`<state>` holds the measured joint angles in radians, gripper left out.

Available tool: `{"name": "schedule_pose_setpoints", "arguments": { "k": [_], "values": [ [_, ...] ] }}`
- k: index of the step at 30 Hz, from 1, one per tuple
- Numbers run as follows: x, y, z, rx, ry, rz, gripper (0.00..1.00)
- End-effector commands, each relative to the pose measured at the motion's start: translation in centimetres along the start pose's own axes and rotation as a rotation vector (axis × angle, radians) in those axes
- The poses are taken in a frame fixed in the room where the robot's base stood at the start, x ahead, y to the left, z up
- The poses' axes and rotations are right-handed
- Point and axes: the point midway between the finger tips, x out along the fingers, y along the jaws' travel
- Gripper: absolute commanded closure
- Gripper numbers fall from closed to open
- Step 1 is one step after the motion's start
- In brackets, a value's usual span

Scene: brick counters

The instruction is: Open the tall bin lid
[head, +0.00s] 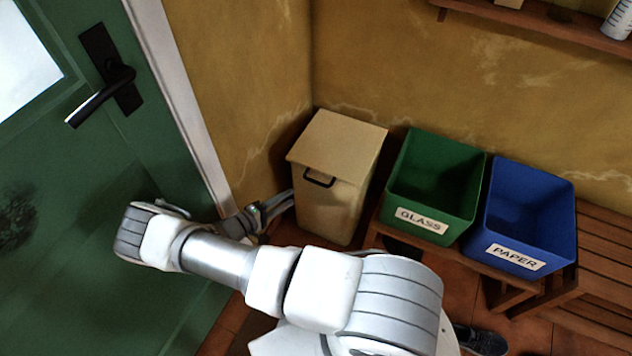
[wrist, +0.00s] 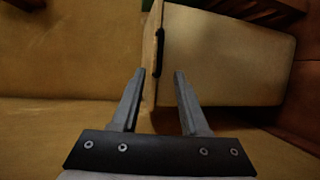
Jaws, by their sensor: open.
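The tall bin (head: 329,212) is beige and stands in the corner by the green door. Its lid (head: 337,139) looks shut, with a dark handle (head: 319,179) at the front edge. My gripper (head: 291,199) is low at the bin's left side in the head view. In the wrist view my gripper (wrist: 159,72) is open and empty. There the lid (wrist: 150,75) is seen edge-on, in line with the gap between the fingers, with the handle (wrist: 159,52) beyond the fingertips. The bin's body (wrist: 228,55) lies to the right. I cannot tell whether a finger touches the lid.
A green GLASS bin (head: 434,187) and a blue PAPER bin (head: 521,217) stand open on a wooden bench (head: 606,250) to the right. The green door (head: 100,190) and its frame are close on the left. Walls stand behind the tall bin.

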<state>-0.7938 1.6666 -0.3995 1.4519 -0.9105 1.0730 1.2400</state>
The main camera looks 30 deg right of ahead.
Motion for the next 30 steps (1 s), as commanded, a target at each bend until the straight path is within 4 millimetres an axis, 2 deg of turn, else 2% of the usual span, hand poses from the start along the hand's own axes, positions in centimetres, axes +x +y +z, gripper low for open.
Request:
{"name": "schedule_pose_setpoints", "arguments": {
  "k": [1, 9, 15, 21, 30],
  "values": [
    [1.3, -0.1, 0.1, -0.002, -0.005, 0.000, 0.55],
    [7.2, -0.2, 0.1, -0.002, -0.004, 0.001, 0.55],
    [10.6, -0.1, 0.1, 0.000, -0.003, -0.001, 0.55],
    [12.2, -0.1, 0.0, -0.001, -0.001, -0.002, 0.55],
    [12.4, 0.0, 0.0, 0.000, 0.000, -0.002, 0.55]
  ]
}}
